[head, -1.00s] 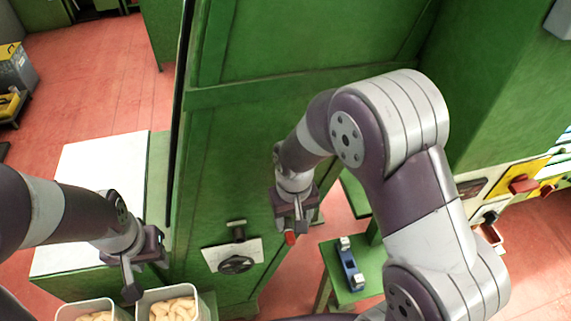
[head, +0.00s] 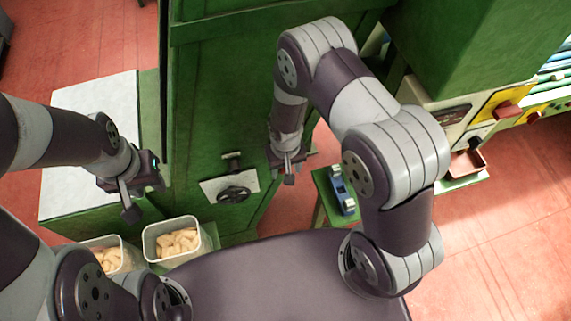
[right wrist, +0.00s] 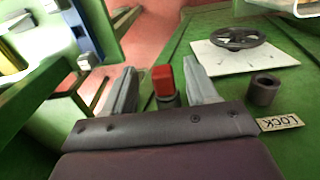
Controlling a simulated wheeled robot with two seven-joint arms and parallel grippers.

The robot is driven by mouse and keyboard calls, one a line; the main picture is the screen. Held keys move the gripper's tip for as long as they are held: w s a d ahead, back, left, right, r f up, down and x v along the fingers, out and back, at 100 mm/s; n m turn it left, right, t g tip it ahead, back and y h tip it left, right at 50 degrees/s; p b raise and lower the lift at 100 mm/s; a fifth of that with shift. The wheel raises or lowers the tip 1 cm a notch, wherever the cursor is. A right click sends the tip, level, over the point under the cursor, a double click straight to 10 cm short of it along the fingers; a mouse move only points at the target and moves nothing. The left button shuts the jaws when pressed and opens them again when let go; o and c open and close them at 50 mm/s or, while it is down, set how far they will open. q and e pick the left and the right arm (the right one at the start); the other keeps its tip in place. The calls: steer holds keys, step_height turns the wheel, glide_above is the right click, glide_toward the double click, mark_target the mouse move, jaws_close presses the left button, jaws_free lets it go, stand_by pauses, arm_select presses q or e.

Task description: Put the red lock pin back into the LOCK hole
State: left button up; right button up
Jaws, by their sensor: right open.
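The red lock pin (right wrist: 163,80) shows in the right wrist view between the two fingers of my right gripper (right wrist: 162,88), with gaps on both sides. A dark round piece sits under its red head; I cannot tell whether that is a bush or part of the pin. To its right, a dark round bush with an open hole (right wrist: 264,88) stands by the LOCK label (right wrist: 280,123). In the head view my right gripper (head: 289,174) is at the green cabinet's right edge, and the pin cannot be made out. My left gripper (head: 130,206) hangs over the left side, its jaws unclear.
A black handwheel (head: 234,194) on a white plate is on the green cabinet (head: 215,120), left of my right gripper. A blue device (head: 342,190) stands on a green stand. Two tubs of pale pieces (head: 172,242) are at lower left, near my left gripper.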

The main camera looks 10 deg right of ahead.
steer(key=shift+w+a, duration=0.15)
steer(key=shift+w, duration=0.05)
jaws_close()
arm_select(q)
steer(key=shift+w+a, duration=0.1)
steer(key=shift+w, duration=0.1)
arm_select(e)
steer(key=shift+s, duration=0.1)
steer(key=shift+s, duration=0.1)
arm_select(q)
steer(key=shift+r, duration=0.1)
arm_select(e)
steer(key=shift+s, duration=0.25)
arm_select(q)
steer(key=shift+r, duration=0.1)
arm_select(e)
steer(key=shift+s, duration=0.3)
arm_select(q)
steer(key=shift+r+p, duration=0.5)
steer(key=shift+p, duration=0.3)
arm_select(e)
steer(key=shift+s, duration=2.4)
